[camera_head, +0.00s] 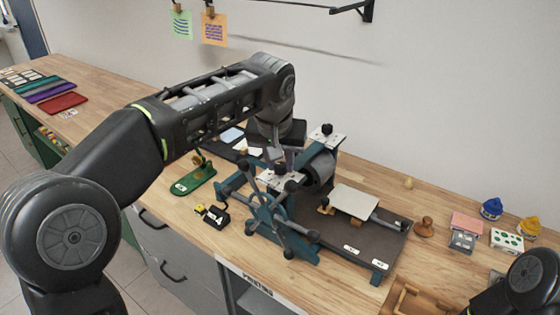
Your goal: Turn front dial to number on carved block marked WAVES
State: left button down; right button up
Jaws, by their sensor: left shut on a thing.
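A teal printing press (270,215) with a spoked wheel stands on the wooden bench. Its front dial (281,170) is a dark knob on a pale plate at the near side. A matching back dial (327,129) shows uncovered on the far side. My left gripper (280,160) points down over the front dial and is shut on its knob. The fingers hide much of the dial, and its numbers cannot be read. No block marked WAVES can be made out; small blocks (462,241) lie at the right, their markings too small to read. My right gripper is out of view.
The press bed (340,235) holds a pale plate (356,201). A green tool (195,180) and a tape measure (213,215) lie left of the press. Ink jars (491,209) and a wooden knob (425,227) stand at the right. A brown tray (415,302) lies at the front right.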

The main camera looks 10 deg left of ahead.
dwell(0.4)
pick_arm(q)
jog(key=c, duration=1.1)
grip_release()
jog(key=shift+c, duration=0.2)
jog(key=shift+r, duration=0.1)
jog(key=v, duration=0.7)
jog(key=shift+r, duration=0.3)
jog(key=shift+s, duration=0.15)
